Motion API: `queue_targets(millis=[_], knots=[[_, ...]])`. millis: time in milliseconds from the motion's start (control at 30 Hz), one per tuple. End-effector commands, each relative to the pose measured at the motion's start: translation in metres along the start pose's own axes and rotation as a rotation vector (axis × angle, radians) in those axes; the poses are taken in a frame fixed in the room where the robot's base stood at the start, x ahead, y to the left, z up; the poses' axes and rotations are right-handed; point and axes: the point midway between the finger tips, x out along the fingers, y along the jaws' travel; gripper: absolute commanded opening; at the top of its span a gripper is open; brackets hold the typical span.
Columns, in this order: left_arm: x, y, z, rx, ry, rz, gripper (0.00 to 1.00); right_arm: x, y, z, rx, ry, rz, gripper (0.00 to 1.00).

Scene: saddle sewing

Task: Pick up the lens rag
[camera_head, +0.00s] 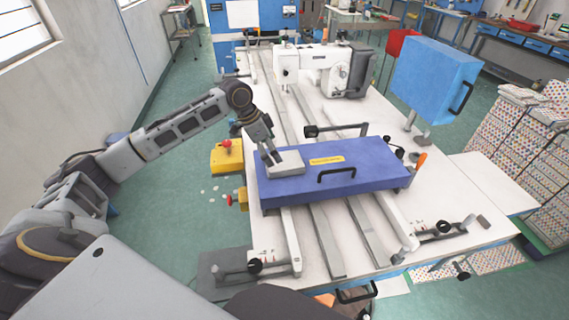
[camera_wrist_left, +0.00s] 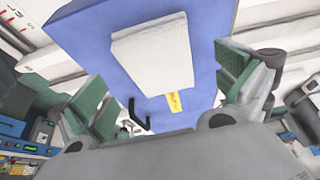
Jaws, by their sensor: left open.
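The lens rag (camera_head: 287,161) is a pale grey, folded-looking rectangle lying flat on the left part of the blue case (camera_head: 345,178). In the left wrist view the rag (camera_wrist_left: 150,50) looks whitish against the blue surface. My left gripper (camera_head: 268,157) points down over the rag's left end. Its fingers are spread wide, with green pads on either side of the rag in the wrist view, and nothing is held. Whether a fingertip touches the rag cannot be told. My right gripper is out of view.
The case has a black handle (camera_head: 337,175) and a yellow label (camera_head: 327,160). It sits on rails on the white table (camera_head: 470,205). A white sewing machine (camera_head: 318,66) stands behind. A yellow box with a red button (camera_head: 226,158) is left of the table. A blue cabinet (camera_head: 437,75) stands back right.

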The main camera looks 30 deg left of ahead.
Motion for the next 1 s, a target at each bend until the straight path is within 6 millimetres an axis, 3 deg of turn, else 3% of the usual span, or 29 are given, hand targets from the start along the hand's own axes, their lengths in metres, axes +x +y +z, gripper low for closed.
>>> queue_targets(millis=[533, 1000], knots=[[0.009, 0.001, 0.0, 0.0, -0.001, 0.002, 1.0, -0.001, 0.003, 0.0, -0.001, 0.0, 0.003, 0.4], [0.053, 0.004, 0.002, 0.0, 0.0, 0.001, 1.0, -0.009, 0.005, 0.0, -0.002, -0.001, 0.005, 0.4]])
